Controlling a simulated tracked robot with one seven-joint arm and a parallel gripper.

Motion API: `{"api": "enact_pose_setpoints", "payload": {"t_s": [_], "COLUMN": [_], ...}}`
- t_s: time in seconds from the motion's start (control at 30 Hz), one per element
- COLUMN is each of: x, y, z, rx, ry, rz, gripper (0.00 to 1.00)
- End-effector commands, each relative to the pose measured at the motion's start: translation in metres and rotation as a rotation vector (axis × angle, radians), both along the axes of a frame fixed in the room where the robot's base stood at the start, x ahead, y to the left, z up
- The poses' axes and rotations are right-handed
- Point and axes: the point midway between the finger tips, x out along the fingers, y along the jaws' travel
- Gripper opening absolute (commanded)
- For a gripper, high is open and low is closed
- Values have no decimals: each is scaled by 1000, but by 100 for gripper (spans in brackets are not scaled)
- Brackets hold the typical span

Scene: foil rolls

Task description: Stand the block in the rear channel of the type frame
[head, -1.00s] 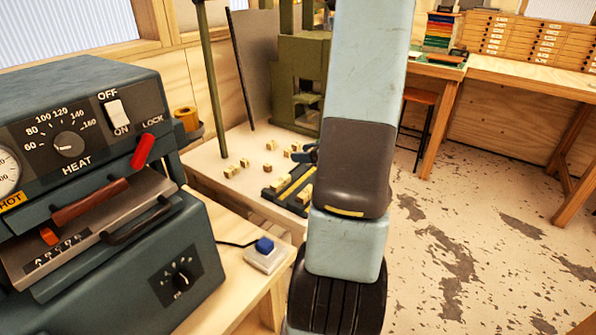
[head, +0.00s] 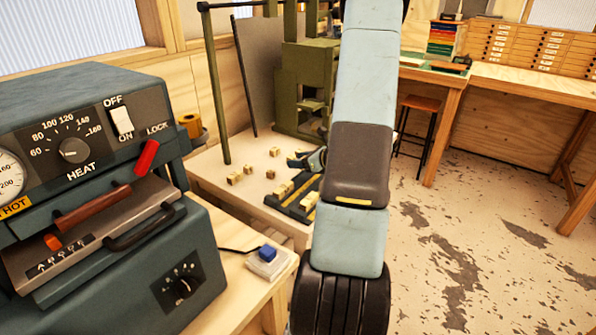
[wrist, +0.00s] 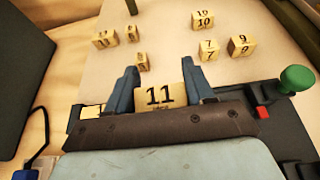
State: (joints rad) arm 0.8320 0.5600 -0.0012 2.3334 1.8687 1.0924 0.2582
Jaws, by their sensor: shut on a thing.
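My gripper (wrist: 165,90) has its two blue fingers closed on the sides of a pale block marked 11 (wrist: 159,97). The block's numbered face shows in the wrist view. Its lower part is hidden by my gripper's dark body. The dark type frame (wrist: 232,97) lies behind and below my gripper, with a green knob at its right end. In the head view the type frame (head: 282,201) lies on the bench with pale pieces in it, and my gripper (head: 306,160) is above its far side, partly hidden by my arm. I cannot tell whether the held block touches the frame.
Several loose numbered blocks (wrist: 203,20) lie on the pale bench (head: 215,177) beyond the frame. A green press (head: 305,90) stands behind. A heater (head: 90,150) with levers is at the left, and a small blue-button box (head: 266,262) sits in front.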

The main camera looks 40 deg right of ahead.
Motion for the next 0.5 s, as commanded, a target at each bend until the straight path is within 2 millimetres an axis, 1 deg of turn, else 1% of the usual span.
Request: {"api": "enact_pose_setpoints", "payload": {"t_s": [0.03,0.1,0.37,0.5], "x": [4,8,15,23], "y": [-2,-3,-7,-10], "z": [-6,-12,-20,-31], "rx": [1,0,-1,1], "ry": [1,0,0,0], "rz": [1,1,0,0], "gripper": [19,19,19,19]}}
